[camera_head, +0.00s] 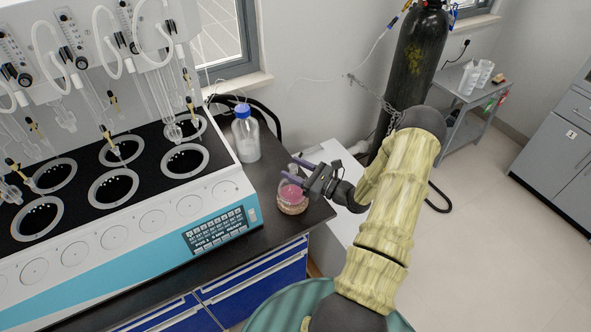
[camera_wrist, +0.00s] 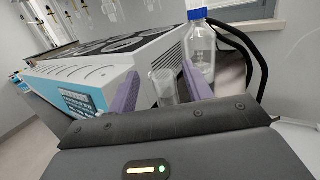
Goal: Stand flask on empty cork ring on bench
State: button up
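The round glass flask (camera_head: 291,190) with pink contents is near the right end of the dark bench, in the head view. It looks upright, with its base in a brown cork ring (camera_head: 292,208) on the bench top. My gripper (camera_head: 298,172) reaches in from the right at the flask's neck, its purple fingers on either side. In the wrist view the clear glass neck (camera_wrist: 163,86) shows between the open fingers (camera_wrist: 160,92), with a visible gap on each side. The flask's body and the ring are hidden there by my gripper.
The multi-position distiller (camera_head: 120,235) fills the bench to the left. A blue-capped bottle (camera_head: 245,135) stands behind the flask, close to the distiller. The bench edge (camera_head: 318,218) is just right of the ring. A dark gas cylinder (camera_head: 412,65) stands beyond.

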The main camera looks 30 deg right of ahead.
jog(key=shift+s+d+f, duration=0.15)
jog(key=shift+s+d, duration=0.15)
jog(key=shift+s, duration=0.1)
jog(key=b+v, duration=0.4)
jog(key=v, duration=1.2)
jog(key=shift+d, duration=0.2)
jog(key=shift+s+a, duration=0.1)
jog(key=s+a+r+n+g, duration=0.1)
jog(key=s+a+n+g, duration=0.1)
jog(key=a+n+g, duration=0.6)
jog(key=s+a+r+n+g, duration=0.1)
jog(key=a+r+n+g, duration=0.1)
jog(key=a+n+g, duration=0.7)
jog(key=a+r+n+t+h, duration=0.3)
jog(key=a+r+n+h, duration=0.4)
jog(key=n, duration=0.5)
jog(key=a+h, duration=0.1)
jog(key=h, duration=0.1)
jog(key=shift+r+n+h, duration=0.3)
